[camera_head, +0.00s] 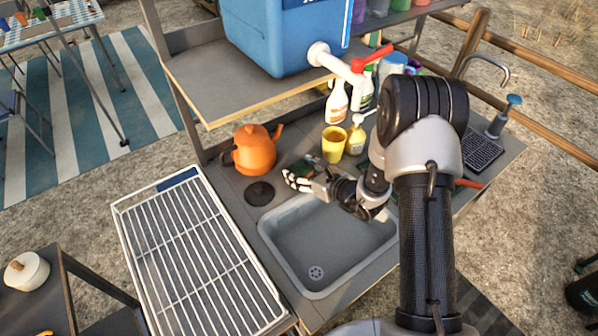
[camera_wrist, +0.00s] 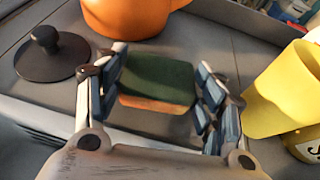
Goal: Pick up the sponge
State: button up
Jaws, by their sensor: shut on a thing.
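The sponge (camera_wrist: 156,82), dark green on top with an orange side, sits between the two fingers of my gripper in the wrist view. My gripper (camera_head: 291,181) is shut on it, with a finger along each side. In the head view the gripper is low over the counter strip behind the sink, to the right of a black lid. The sponge is not clearly made out there. I cannot tell whether it still touches the counter.
An orange kettle (camera_head: 254,149) and the black lid (camera_head: 259,193) stand left of the gripper. A yellow cup (camera_head: 333,143) and a soap bottle (camera_head: 356,138) stand close behind. The grey sink (camera_head: 325,245) is in front, empty; a white rack (camera_head: 200,255) is at left.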

aim_at(302, 172)
jog(key=shift+r, duration=0.1)
notch_tip(302, 172, up, 10)
jog(key=p, duration=0.3)
jog(key=s+d+r+n, duration=0.1)
jog(key=s+d, duration=0.3)
jog(key=s+d+r+n+g+y, duration=0.1)
jog(key=s+d, duration=0.2)
jog(key=s, duration=0.1)
jog(key=s+d+r+g+y, duration=0.1)
jog(key=s+d, duration=0.2)
jog(key=d, duration=0.1)
jog(key=shift+s+d+r+n, duration=0.1)
jog(key=shift+s+d+n, duration=0.2)
jog(key=shift+s+n, duration=0.1)
jog(key=shift+a+g, duration=0.1)
jog(key=shift+g, duration=0.2)
